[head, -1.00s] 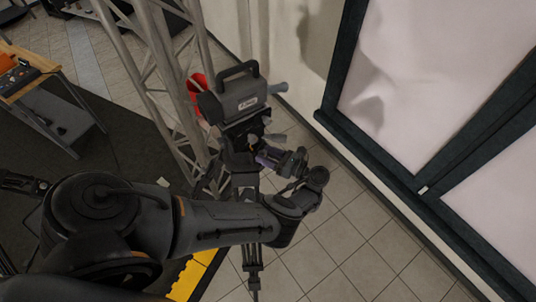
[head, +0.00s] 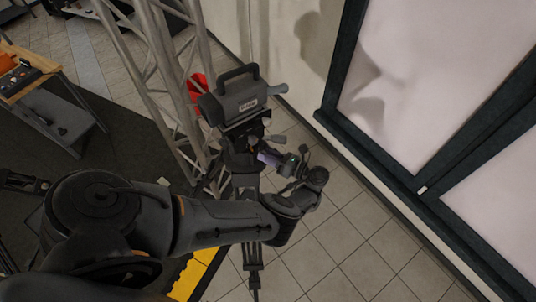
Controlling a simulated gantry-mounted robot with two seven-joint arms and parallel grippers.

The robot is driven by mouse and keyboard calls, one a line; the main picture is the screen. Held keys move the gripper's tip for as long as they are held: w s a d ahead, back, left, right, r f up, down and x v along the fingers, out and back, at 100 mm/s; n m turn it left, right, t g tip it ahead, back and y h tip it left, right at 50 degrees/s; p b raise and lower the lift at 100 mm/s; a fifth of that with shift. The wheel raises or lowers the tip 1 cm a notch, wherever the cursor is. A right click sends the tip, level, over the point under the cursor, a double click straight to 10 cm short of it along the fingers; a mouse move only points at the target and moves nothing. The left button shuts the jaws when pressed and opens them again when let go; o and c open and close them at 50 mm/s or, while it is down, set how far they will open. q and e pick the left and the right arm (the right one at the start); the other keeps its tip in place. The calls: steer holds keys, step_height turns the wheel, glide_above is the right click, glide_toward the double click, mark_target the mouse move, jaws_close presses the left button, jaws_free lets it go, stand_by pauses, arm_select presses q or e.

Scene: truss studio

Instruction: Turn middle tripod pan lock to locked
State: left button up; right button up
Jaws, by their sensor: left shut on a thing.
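The middle tripod (head: 252,254) stands on the tiled floor with a grey video camera (head: 240,102) on its dark head (head: 238,160). My left gripper (head: 260,155) reaches in from the right side of the head, just below the camera. Its jaws are shut on a small part at the head, apparently the pan lock. The jaws and the head's dark parts hide that part, so I cannot read its lock position. My right gripper is not in view.
A metal truss (head: 160,75) stands close behind and left of the tripod, with a red object (head: 197,84) beside the camera. A dark-framed panel (head: 400,90) is at the right. A workbench (head: 30,80) stands at far left. Tiled floor right of the tripod is clear.

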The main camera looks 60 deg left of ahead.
arm_select(q)
steer(key=shift+f+m+p, duration=0.2)
steer(key=shift+m+p, duration=1.35)
steer(key=shift+m, duration=6.25)
steer(key=o, duration=1)
steer(key=shift+w, duration=0.1)
steer(key=shift+o, duration=0.2)
steer(key=shift+f, duration=0.1)
